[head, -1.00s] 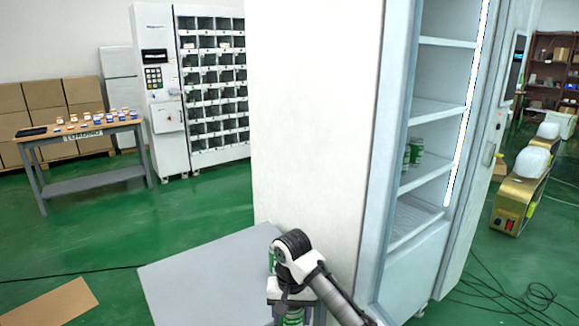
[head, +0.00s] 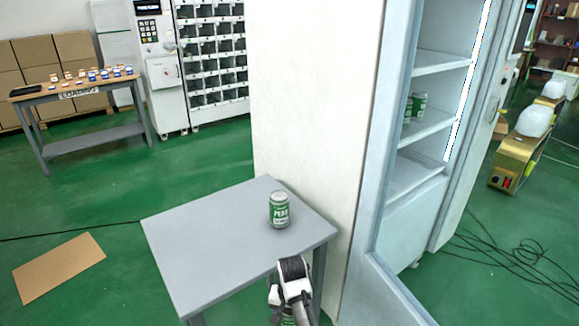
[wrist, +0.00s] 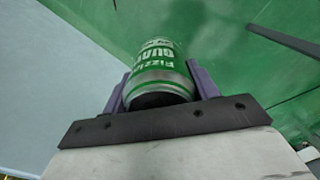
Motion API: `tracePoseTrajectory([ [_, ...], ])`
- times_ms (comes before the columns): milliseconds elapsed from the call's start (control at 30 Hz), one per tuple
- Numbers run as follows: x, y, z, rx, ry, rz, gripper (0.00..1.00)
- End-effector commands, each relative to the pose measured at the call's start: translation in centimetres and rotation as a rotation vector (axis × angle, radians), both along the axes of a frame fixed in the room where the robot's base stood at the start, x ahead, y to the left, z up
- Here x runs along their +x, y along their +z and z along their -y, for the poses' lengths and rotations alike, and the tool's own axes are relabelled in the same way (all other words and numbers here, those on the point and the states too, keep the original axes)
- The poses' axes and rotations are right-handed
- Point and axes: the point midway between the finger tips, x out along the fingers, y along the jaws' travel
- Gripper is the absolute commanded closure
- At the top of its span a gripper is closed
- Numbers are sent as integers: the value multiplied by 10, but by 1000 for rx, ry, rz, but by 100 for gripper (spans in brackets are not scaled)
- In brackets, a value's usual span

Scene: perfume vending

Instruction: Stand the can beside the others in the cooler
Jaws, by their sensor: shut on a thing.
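My gripper (wrist: 160,85) is shut on a green and silver can (wrist: 158,68), seen close between its purple fingers in the wrist view. In the head view the held can (head: 288,319) shows only in part at the bottom edge, below my arm's black joint and in front of the grey table. The cooler (head: 415,215) stands at the right, its front open to view. Green cans (head: 418,104) stand on a middle shelf (head: 428,127), partly hidden by the cooler's near frame. My gripper is outside the cooler, lower than that shelf and to its left.
Another green can (head: 279,211) stands upright on the grey table (head: 215,245), beside the cooler's white side wall (head: 310,100). A transparent door or panel edge (head: 400,290) lies at the cooler's lower front. Black cables (head: 510,255) lie on the floor at right.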

Motion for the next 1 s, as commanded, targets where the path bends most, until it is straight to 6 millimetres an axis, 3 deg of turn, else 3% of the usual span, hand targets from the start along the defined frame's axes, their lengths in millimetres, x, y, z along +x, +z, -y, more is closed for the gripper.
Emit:
tracePoseTrajectory([
  [200, -30, -58, -1, -1, 110, -5, 75],
  [400, -49, -87, -1, -17, 182, -13, 75],
  [1000, -52, -92, -2, -22, 203, -14, 75],
])
